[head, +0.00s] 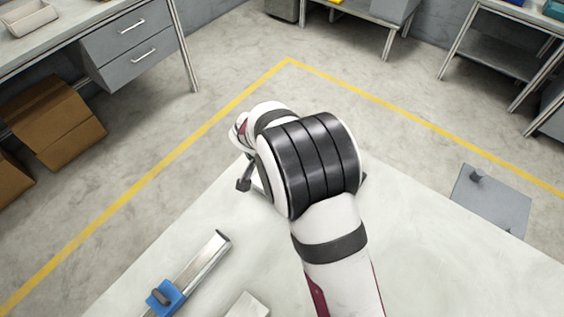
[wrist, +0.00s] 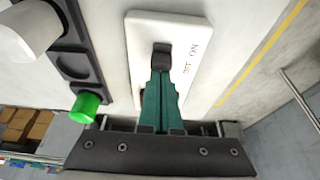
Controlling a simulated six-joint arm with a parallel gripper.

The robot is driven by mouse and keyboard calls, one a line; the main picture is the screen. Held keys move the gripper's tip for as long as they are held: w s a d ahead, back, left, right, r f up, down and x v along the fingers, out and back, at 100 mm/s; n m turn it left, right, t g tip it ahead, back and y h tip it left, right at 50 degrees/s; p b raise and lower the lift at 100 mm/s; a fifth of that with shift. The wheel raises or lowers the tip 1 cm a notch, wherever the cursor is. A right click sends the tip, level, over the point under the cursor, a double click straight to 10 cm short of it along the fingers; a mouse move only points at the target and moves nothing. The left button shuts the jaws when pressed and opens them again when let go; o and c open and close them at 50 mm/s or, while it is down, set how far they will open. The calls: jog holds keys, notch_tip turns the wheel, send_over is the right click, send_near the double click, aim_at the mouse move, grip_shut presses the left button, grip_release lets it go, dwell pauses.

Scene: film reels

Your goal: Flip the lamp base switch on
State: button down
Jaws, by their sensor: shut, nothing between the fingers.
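In the wrist view, a white plate (wrist: 184,28), which looks like the lamp base, carries a small black switch lever (wrist: 161,50). Dark lettering, sideways and partly blurred, is on its right part. My gripper (wrist: 160,74) has teal fingers, shut together with nothing held, with the tips right at the lever. I cannot tell whether they touch it. The fingers cover the part of the plate behind them. In the head view my arm hides the switch and the fingertips.
Left of the plate in the wrist view is a dark panel (wrist: 77,62) with a green button (wrist: 84,105) and a white round part (wrist: 30,30). In the head view, a rail with a blue slider (head: 165,298) lies front left, and a grey plate (head: 490,205) lies right.

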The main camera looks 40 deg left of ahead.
jog(key=shift+s, duration=0.15)
jog(key=v, duration=1)
jog(key=s+d+r+m+g, duration=0.15)
jog(key=d+r, duration=0.25)
jog(key=d, duration=0.9)
jog(key=d+r+m+g, duration=0.15)
jog(key=d+r, duration=0.25)
jog(key=d, duration=0.9)
jog(key=s+d+m+y, duration=0.1)
jog(key=s+d, duration=0.3)
jog(key=s, duration=0.2)
jog(key=s+d+m+g, duration=0.1)
jog(key=s+d, duration=0.3)
jog(key=s, duration=0.3)
jog(key=shift+m+y, duration=0.3)
jog(key=shift+y, duration=0.1)
jog(key=shift+f, duration=0.15)
